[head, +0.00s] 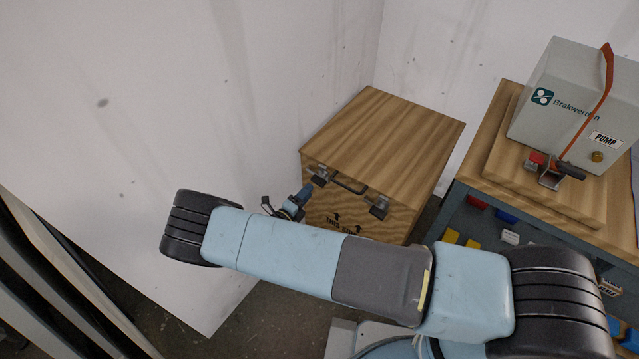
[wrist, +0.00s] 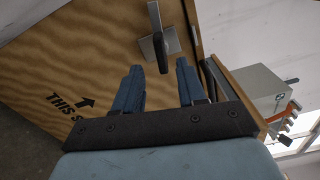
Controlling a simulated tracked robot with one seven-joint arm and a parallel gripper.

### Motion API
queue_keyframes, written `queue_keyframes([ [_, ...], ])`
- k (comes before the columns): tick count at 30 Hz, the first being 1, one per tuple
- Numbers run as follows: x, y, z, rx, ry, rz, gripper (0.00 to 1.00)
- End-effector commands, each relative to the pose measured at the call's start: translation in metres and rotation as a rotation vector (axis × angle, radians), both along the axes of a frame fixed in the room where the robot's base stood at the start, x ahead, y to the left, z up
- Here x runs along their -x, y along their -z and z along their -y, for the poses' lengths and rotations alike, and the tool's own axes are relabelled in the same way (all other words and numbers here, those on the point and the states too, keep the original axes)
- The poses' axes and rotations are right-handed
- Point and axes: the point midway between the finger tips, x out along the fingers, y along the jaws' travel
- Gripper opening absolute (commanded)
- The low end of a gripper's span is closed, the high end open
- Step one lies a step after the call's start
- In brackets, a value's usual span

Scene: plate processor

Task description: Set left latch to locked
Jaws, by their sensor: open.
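A wooden crate (head: 385,130) stands in the corner with a latch at each end of its front top edge. The left latch (head: 320,178) is a small metal plate with a dark lever. My gripper (head: 305,192) is just in front of and beside this left latch. In the wrist view, a latch with a metal plate and dark lever (wrist: 158,42) lies just beyond the fingertips, roughly in line with the gap between them. My gripper (wrist: 159,68) is open, with nothing visible between the fingers. Contact with the lever cannot be told.
The right latch (head: 379,207) and a dark handle bar (head: 350,187) are on the same crate. A grey pump box (head: 575,95) with a red lever sits on a wooden-topped cabinet (head: 490,130) at right. White walls stand close behind and left of the crate.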

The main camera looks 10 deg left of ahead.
Motion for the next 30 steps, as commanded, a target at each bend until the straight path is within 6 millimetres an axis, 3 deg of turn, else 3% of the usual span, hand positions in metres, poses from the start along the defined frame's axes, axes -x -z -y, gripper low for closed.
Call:
queue_keyframes([
  [6,-0.034,0.0,0.014,0.0,0.001,0.001,0.4],
  [12,-0.053,0.0,0.023,0.0,0.001,0.001,0.4],
  [25,-0.061,0.0,0.025,-0.001,0.001,0.0,0.4],
  [30,-0.061,0.0,0.026,-0.001,0.001,0.0,0.24],
])
